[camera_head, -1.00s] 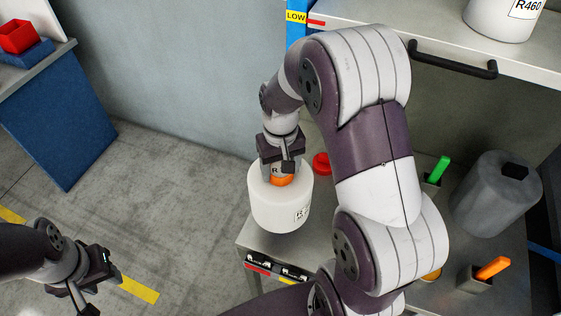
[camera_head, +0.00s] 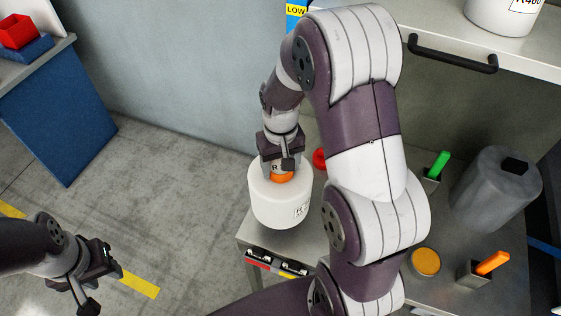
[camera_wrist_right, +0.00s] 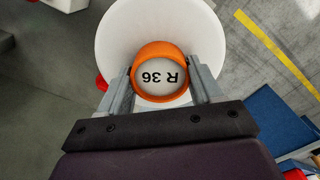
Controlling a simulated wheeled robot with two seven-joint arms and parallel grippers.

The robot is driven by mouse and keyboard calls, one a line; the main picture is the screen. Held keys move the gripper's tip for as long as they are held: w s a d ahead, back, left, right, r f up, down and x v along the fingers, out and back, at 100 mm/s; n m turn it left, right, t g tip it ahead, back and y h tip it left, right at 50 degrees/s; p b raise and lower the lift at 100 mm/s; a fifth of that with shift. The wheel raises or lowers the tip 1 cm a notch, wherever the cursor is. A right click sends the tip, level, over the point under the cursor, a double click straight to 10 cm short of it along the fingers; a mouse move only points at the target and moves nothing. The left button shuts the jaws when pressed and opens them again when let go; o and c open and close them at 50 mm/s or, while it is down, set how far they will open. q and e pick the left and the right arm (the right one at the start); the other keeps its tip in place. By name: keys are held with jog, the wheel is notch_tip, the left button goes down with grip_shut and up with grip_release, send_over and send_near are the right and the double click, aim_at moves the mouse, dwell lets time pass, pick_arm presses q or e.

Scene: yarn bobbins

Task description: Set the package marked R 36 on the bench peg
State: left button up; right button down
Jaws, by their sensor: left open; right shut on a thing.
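The package marked R 36 is a white bobbin (camera_head: 280,205) with an orange ring around its top core. The package is upright at the left end of the grey bench (camera_head: 257,240). I cannot tell whether it touches the bench. No peg shows clearly; the package or my arm may hide it. My left gripper (camera_head: 108,264) is open and empty over the floor.
A red round piece (camera_head: 319,159) is behind the package, partly hidden by my arm. On the bench are a green-handled tool (camera_head: 438,165), an orange-handled tool (camera_head: 492,263), an orange disc (camera_head: 425,262) and a grey canister (camera_head: 495,190). A shelf with a handle (camera_head: 452,57) overhangs behind.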

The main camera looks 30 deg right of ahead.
jog(key=shift+r, duration=0.15)
jog(key=shift+w+f+b, duration=0.1)
jog(key=shift+f+b, duration=2.35)
jog(key=shift+f, duration=1.7)
jog(key=shift+c, duration=0.6)
grip_release()
